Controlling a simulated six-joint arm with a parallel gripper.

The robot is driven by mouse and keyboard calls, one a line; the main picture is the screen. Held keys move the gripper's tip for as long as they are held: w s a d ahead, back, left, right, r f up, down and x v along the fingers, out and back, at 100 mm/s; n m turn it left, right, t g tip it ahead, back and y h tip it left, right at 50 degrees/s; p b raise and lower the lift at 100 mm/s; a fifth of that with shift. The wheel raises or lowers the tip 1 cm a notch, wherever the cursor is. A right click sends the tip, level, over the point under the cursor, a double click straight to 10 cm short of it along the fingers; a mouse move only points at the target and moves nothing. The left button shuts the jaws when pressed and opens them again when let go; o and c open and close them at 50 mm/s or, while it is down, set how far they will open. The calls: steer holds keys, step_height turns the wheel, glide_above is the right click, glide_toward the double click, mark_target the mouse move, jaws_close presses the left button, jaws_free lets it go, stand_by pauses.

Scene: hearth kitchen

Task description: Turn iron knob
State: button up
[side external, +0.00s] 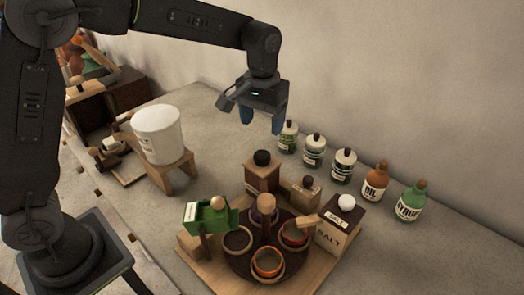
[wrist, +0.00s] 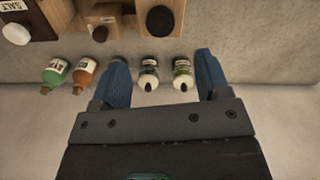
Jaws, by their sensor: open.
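A black round knob (side external: 262,158), which looks like the iron knob, sits on top of a wooden box (side external: 262,181) at the back of the wooden board. It also shows in the wrist view (wrist: 160,20), beyond the fingertips at the top. My gripper (side external: 261,119) has blue fingers and hangs in the air above and behind the knob, apart from it. The fingers are open and empty in the wrist view (wrist: 161,58). A smaller brown knob (side external: 308,181) tops a lower wooden box, and a white knob (side external: 346,202) tops the salt box (side external: 340,232).
Several labelled bottles, including the orange oil bottle (side external: 375,182) and green syrup bottle (side external: 410,204), line the wall. A dark turntable (side external: 240,262) with small bowls and a green box (side external: 207,218) are in front. A white bucket (side external: 158,135) stands on a wooden stool at left.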

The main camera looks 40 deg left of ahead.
mark_target(262, 154)
step_height(262, 154, down, 9)
steer(key=shift+f, duration=0.1)
steer(key=shift+c, duration=0.2)
steer(key=c, duration=0.9)
